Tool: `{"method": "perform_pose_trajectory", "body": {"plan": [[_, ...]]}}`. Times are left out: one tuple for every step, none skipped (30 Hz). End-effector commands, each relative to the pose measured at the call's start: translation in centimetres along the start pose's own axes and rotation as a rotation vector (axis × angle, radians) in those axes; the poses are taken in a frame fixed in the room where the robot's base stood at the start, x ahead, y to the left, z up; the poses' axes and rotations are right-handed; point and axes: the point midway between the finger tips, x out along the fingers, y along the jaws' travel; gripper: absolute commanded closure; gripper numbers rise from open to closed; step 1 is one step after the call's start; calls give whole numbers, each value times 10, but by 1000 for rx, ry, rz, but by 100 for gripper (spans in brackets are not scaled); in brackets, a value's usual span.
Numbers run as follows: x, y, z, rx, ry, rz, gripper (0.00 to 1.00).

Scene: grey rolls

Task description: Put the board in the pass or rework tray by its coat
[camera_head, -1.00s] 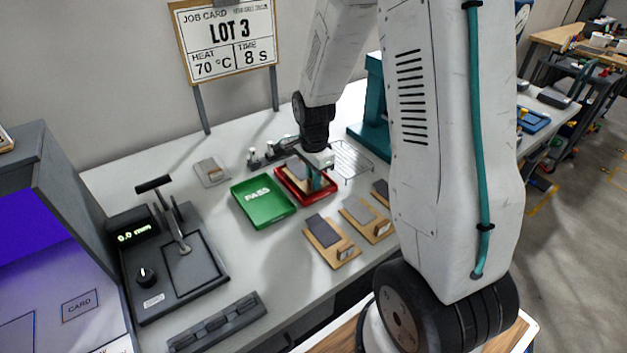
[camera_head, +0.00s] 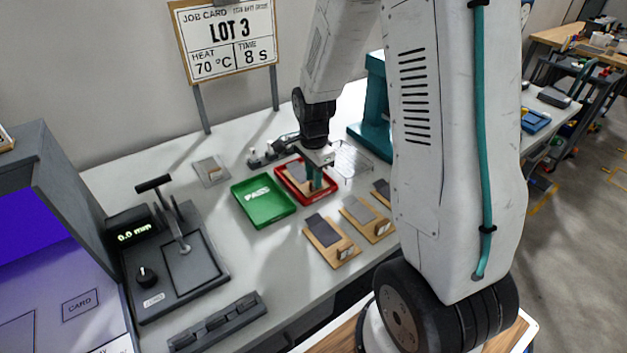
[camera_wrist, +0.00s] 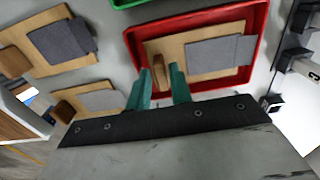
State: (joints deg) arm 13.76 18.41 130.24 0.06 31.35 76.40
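The board (camera_wrist: 190,55) is a tan wooden plate with a grey coated patch and a small upright wooden block. It lies inside the red tray (camera_wrist: 255,25), looking flat or nearly so, with its block toward my gripper. My gripper (camera_wrist: 160,75) has its teal fingers on both sides of that block and looks shut on it. In the head view my gripper (camera_head: 316,178) reaches down into the red tray (camera_head: 312,201). The green tray (camera_head: 263,201), marked PASS, is empty just left of it. The coat's finer texture is too small to judge.
Several similar boards stand in front of the trays, among them one with a dark patch (camera_head: 331,241) and one with a grey patch (camera_head: 366,217). A wire rack (camera_head: 352,160) is right of the red tray. A gauge (camera_head: 175,255) stands at the left.

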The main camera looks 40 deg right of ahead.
Motion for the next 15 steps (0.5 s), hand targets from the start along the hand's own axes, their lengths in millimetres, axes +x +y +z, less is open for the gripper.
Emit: {"method": "perform_pose_trajectory", "body": {"plan": [[-12,-1,0,0,2,-7,79],[-18,-1,0,0,2,-7,79],[-27,-1,0,0,2,-7,79],[-34,-1,0,0,2,-7,79],[-41,-1,0,0,2,-7,79],[-50,-1,0,0,2,-7,79],[-56,-1,0,0,1,-5,79],[-62,-1,0,0,2,-6,79],[-70,-1,0,0,1,-5,79],[-75,-1,0,0,1,-6,79],[-80,-1,0,0,1,-5,79],[-86,-1,0,0,1,-5,79],[-89,0,0,0,1,-3,79],[-92,0,0,0,1,-3,79],[-96,0,0,0,1,-3,79]]}}
